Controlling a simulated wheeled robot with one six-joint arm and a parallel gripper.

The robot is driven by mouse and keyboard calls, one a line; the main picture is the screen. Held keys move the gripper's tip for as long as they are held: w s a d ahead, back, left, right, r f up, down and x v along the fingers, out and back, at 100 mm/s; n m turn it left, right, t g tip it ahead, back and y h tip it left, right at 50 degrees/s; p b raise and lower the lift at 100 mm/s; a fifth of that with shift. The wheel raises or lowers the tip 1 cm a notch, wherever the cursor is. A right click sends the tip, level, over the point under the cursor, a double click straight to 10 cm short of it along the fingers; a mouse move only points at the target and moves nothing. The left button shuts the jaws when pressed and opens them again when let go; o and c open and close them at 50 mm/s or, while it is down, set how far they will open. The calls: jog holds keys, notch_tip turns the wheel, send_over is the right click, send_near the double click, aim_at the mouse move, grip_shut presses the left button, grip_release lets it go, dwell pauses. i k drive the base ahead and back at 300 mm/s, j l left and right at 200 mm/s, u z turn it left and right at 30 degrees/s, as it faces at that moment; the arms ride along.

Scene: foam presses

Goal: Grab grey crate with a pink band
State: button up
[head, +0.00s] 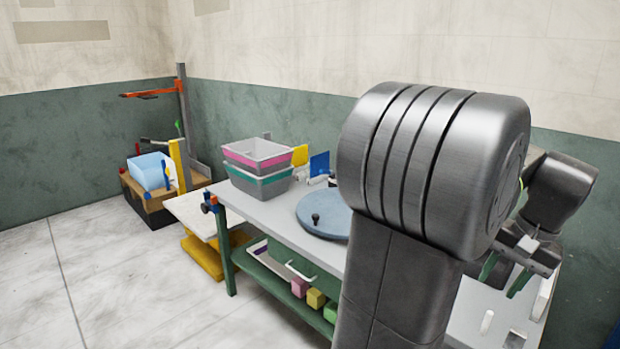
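The grey crate with a pink band (254,160) sits on the far left end of the workbench. It is stacked on a second grey crate with a teal band (258,183). The top crate is open and looks empty, though its floor is only partly visible. My gripper (502,283) is at the right, over the near end of the bench, well apart from the crates. Its two green-edged fingers are spread, with nothing seen between them.
The bench (282,204) carries a round blue-grey disc (322,214). A lower green shelf (262,262) holds coloured blocks. An orange clamp stand (183,110) is at far left. Floor at left is clear.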

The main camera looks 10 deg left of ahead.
aim_at(257, 161)
jog(key=i+j+u, duration=0.55)
jog(key=i+u, duration=0.2)
jog(key=i, duration=0.2)
jog(key=i+j+u, duration=0.1)
jog(key=i+u, duration=0.3)
jog(key=i, duration=0.15)
jog(key=i+j+z, duration=0.15)
jog(key=i+z, duration=0.25)
jog(key=i, duration=0.3)
jog(key=i+j+z, duration=0.45)
jog(key=i, duration=0.25)
jog(key=i+j+z, duration=0.4)
jog(key=i+j, duration=0.15)
jog(key=i, duration=0.05)
